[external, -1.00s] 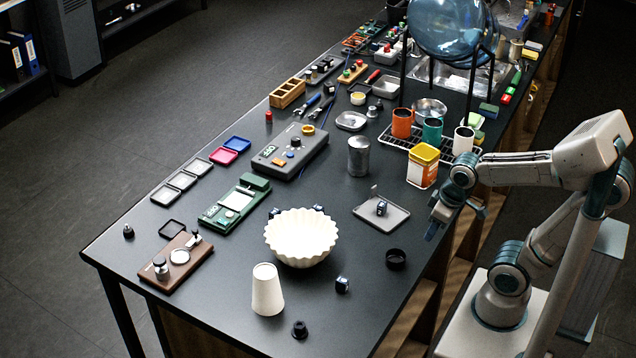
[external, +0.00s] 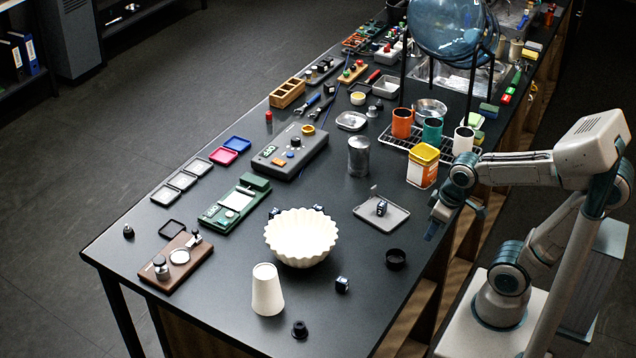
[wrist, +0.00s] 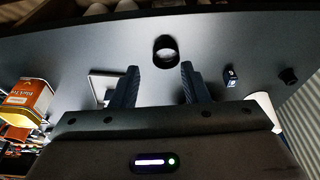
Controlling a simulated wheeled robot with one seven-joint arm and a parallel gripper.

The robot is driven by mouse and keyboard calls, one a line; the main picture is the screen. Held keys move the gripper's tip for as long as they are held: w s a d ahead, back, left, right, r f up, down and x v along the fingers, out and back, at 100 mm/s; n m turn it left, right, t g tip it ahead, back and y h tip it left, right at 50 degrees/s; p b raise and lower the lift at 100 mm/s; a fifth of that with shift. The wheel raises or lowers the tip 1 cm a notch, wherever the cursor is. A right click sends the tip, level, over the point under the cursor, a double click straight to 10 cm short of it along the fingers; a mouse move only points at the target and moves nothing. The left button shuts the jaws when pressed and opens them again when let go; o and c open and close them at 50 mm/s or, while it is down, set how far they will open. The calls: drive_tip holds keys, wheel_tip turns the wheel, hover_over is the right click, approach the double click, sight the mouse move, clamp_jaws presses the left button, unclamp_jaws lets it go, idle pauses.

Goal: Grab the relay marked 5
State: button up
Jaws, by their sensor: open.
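Several small dark blue relays are on the black bench. One relay (external: 342,285) stands alone near the front edge; it also shows in the wrist view (wrist: 230,76), right of my fingers, with a pale mark too small to read. Another relay (external: 381,207) sits on a grey tray (external: 396,221). Two more relays (external: 275,212) (external: 318,208) are partly hidden behind the white fluted bowl (external: 300,240). I cannot tell which is marked 5. My gripper (external: 437,222) is open and empty beside the bench edge, right of the tray; its two fingers (wrist: 160,72) are apart in the wrist view.
A black ring (external: 396,259) lies between the tray and the lone relay. A white tapered cup (external: 267,290) and a black knob (external: 300,329) stand at the front. An orange and yellow tin (external: 423,167) and a rack of mugs stand behind the tray.

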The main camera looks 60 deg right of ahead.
idle(0.3)
drive_tip(key=shift+o, duration=1.3)
drive_tip(key=w+r+n, duration=0.4)
drive_tip(key=w, duration=0.5)
drive_tip(key=n+g+p, duration=0.1)
drive_tip(key=n+g, duration=0.2)
drive_tip(key=n, duration=1)
hover_over(318, 207)
wheel_tip(318, 207, down, 4)
drive_tip(key=f, duration=0.5)
drive_tip(key=f+p, duration=0.1)
drive_tip(key=f, duration=0.2)
drive_tip(key=shift+d+f, duration=0.1)
drive_tip(key=shift+d, duration=0.25)
drive_tip(key=shift+a+f+p, duration=0.15)
drive_tip(key=shift+f+p, duration=0.25)
drive_tip(key=shift+f, duration=1)
drive_tip(key=shift+a+f+p, duration=0.1)
drive_tip(key=shift+f+p, duration=0.3)
drive_tip(key=shift+f, duration=0.95)
